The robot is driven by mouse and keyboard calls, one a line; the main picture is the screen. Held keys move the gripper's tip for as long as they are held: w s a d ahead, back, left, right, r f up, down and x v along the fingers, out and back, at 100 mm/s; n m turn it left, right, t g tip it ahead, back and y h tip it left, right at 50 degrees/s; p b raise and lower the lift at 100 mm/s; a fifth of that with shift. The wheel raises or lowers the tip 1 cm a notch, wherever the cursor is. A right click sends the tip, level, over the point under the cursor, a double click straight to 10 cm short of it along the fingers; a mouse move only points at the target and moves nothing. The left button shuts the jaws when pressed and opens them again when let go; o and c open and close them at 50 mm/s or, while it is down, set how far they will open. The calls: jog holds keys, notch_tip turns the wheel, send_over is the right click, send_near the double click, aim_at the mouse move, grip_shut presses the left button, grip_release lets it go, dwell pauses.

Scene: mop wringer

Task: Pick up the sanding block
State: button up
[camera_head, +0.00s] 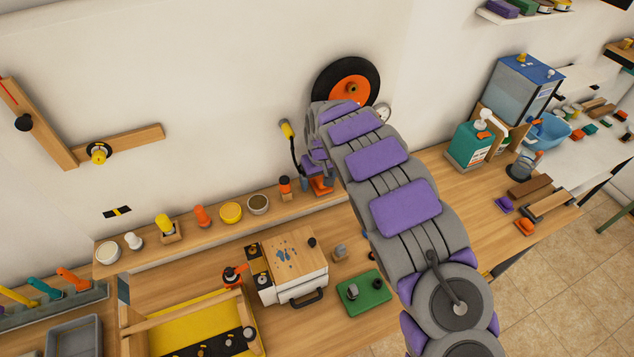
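I cannot say for certain which thing is the sanding block. Candidates are a dark brown block (529,188) and a lighter brown block with a dark underside (549,204), lying side by side on the right part of the wooden bench. My grey and purple arm reaches up across the middle of the view. My gripper (318,181) is at its far end, near the wall and the back ledge, well left of these blocks. Its fingers are small and partly hidden by the arm, so whether it is open or holds anything is unclear.
A purple item (504,204) and an orange item (525,227) lie beside the blocks. A green bottle (470,144) and a clear tank (522,90) stand behind. A white box (292,267) and green board (363,293) lie left of my arm. An orange-hubbed wheel (352,88) is at the wall.

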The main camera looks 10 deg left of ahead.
aim_at(320, 177)
jog(key=shift+d+r, duration=0.15)
jog(key=shift+d, duration=0.5)
jog(key=c, duration=0.5)
jog(key=shift+a, duration=0.25)
jog(key=c, duration=0.4)
jog(key=shift+a, duration=0.3)
jog(key=shift+c, duration=0.9)
jog(key=shift+d, duration=0.15)
jog(key=shift+r, duration=0.2)
notch_tip(320, 177, up, 3)
jog(key=shift+w+f+b, duration=0.1)
jog(key=shift+b, duration=0.25)
jog(key=s+r+b, duration=0.1)
jog(key=s+b, duration=0.1)
jog(key=s, duration=1.4)
jog(key=shift+a+r, duration=0.35)
jog(key=shift+a, duration=0.1)
